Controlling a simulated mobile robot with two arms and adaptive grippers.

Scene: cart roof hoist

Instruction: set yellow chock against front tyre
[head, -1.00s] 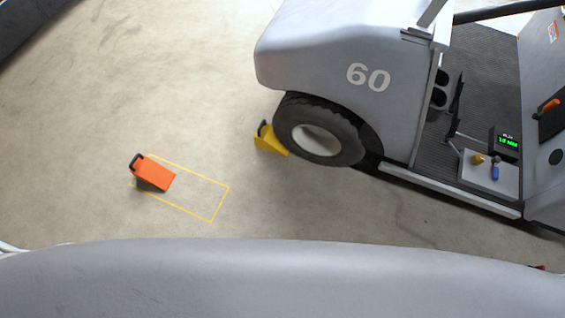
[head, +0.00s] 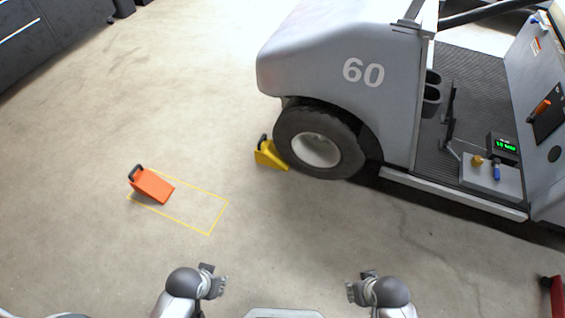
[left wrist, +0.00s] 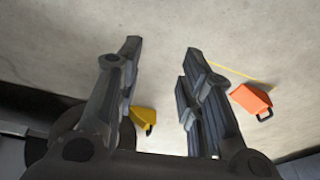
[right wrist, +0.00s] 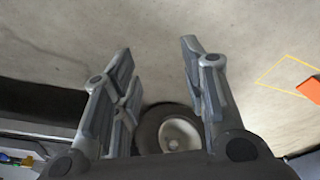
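The yellow chock (head: 270,156) sits on the floor at the left side of the cart's front tyre (head: 318,142), its black handle up at its left end. It looks to touch the tyre or nearly so. The left wrist view also shows the yellow chock (left wrist: 143,119) between and beyond the fingers. My left gripper (head: 216,281) is open and empty, low in the head view. My right gripper (head: 360,286) is open and empty to its right. Both are well apart from the chock. In the right wrist view the tyre (right wrist: 150,128) shows between the fingers.
An orange chock (head: 152,185) lies at the left end of a yellow floor outline (head: 205,213). The grey cart (head: 340,60) marked 60 fills the upper right. Dark cabinets (head: 40,45) stand upper left. A red object (head: 556,295) is at the lower right edge. The floor between is clear.

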